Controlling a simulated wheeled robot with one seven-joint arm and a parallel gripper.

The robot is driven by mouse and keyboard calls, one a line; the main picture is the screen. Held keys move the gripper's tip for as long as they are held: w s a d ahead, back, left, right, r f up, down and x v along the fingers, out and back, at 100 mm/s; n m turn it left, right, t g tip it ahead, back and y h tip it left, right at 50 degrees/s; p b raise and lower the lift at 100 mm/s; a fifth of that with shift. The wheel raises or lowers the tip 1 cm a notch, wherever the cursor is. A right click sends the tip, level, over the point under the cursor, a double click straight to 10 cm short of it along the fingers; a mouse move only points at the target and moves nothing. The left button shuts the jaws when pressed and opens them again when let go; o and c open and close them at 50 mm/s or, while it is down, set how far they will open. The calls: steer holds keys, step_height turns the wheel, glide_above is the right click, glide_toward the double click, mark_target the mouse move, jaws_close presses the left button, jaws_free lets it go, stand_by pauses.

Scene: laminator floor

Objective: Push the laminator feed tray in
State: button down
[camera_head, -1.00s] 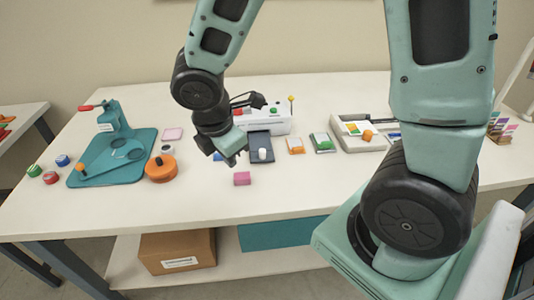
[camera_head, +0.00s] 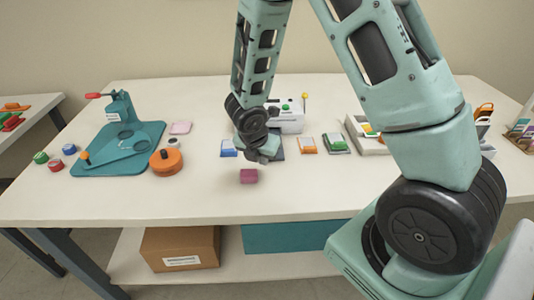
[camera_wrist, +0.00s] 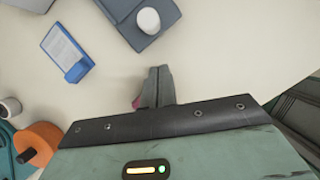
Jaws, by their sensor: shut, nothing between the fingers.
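The laminator (camera_head: 290,120) is a white box at the back middle of the table. Its dark grey feed tray (camera_head: 279,147) sticks out of the front and is partly hidden by my arm in the head view. In the wrist view the tray (camera_wrist: 128,12) is at the top, with a white knob (camera_wrist: 148,20) on it. My gripper (camera_head: 262,157) is in front of the laminator, close to the tray's near end. In the wrist view its fingers (camera_wrist: 155,86) are together and empty, with bare table between them and the tray.
A blue-and-white pack (camera_head: 228,148) lies left of the tray, orange (camera_head: 307,145) and green (camera_head: 336,144) packs right. An orange round thing (camera_head: 166,161) and teal tool (camera_head: 118,145) stand left.

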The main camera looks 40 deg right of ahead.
steer(key=shift+w+d+r+p, duration=0.2)
steer(key=shift+w+d, duration=0.2)
steer(key=shift+d, duration=0.35)
steer(key=shift+w+d+r+p, duration=0.1)
steer(key=shift+w+d+p, duration=0.1)
steer(key=shift+w+d, duration=0.35)
steer(key=shift+s+d, duration=0.15)
steer(key=shift+w+d+p, duration=0.2)
steer(key=shift+w+p, duration=0.1)
steer(key=w+d+p, duration=0.2)
steer(key=w, duration=0.1)
steer(key=w+d+p, duration=0.1)
steer(key=p, duration=0.1)
steer(key=shift+w+d+r, duration=0.1)
steer(key=shift+w+r, duration=0.1)
steer(key=shift+w, duration=0.2)
steer(key=shift+w+d+f, duration=0.25)
steer(key=shift+w+d, duration=0.1)
steer(key=shift+w, duration=0.1)
